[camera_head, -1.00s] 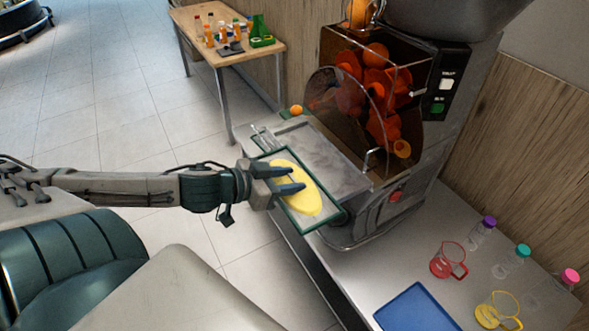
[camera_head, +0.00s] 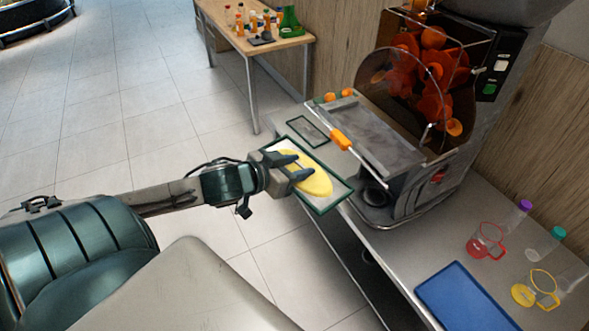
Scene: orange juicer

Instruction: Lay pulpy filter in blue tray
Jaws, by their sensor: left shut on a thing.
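The pulpy filter (camera_head: 328,200) is a flat green-framed panel with a yellow patch of pulp on it. My left gripper (camera_head: 299,172) is shut on the filter and holds it tilted in front of the juicer (camera_head: 408,185), over the counter's left edge. The blue tray (camera_head: 466,298) lies flat and empty on the counter at the lower right, apart from the filter. My right gripper is not in view.
The counter (camera_head: 408,255) is bare between juicer and tray.

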